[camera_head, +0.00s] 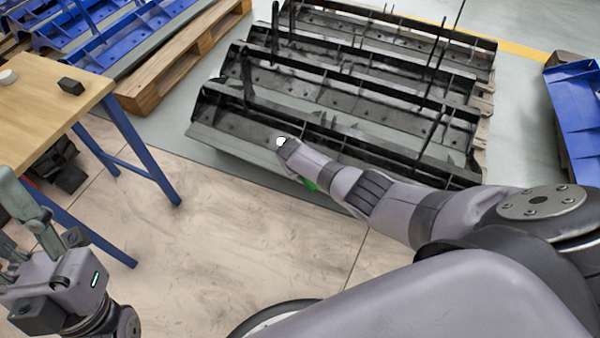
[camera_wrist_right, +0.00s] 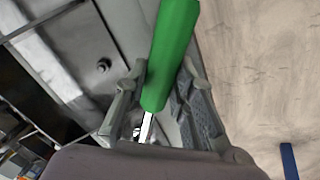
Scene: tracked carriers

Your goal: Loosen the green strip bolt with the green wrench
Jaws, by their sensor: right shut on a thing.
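The green wrench (camera_wrist_right: 172,52) fills the middle of the right wrist view. My right gripper (camera_wrist_right: 164,82) is shut on its green handle, with one finger on each side. A bright metal shaft (camera_wrist_right: 147,127) shows below the handle. In the head view, a bit of the wrench (camera_head: 310,185) shows under my right forearm, by the near edge of the black carrier (camera_head: 235,146). A grey bolt head (camera_wrist_right: 103,65) stands on the carrier's plate, apart from the wrench. I cannot make out any green strip bolt. My left gripper (camera_head: 22,215) is at lower left; its finger gap is unclear.
A wooden table (camera_head: 45,95) with blue legs stands at left, bearing a small black block (camera_head: 70,86). Blue carriers (camera_head: 120,40) lie on a wooden pallet (camera_head: 185,58) behind it. Another blue carrier (camera_head: 578,110) is at right. The near floor (camera_head: 215,240) is clear.

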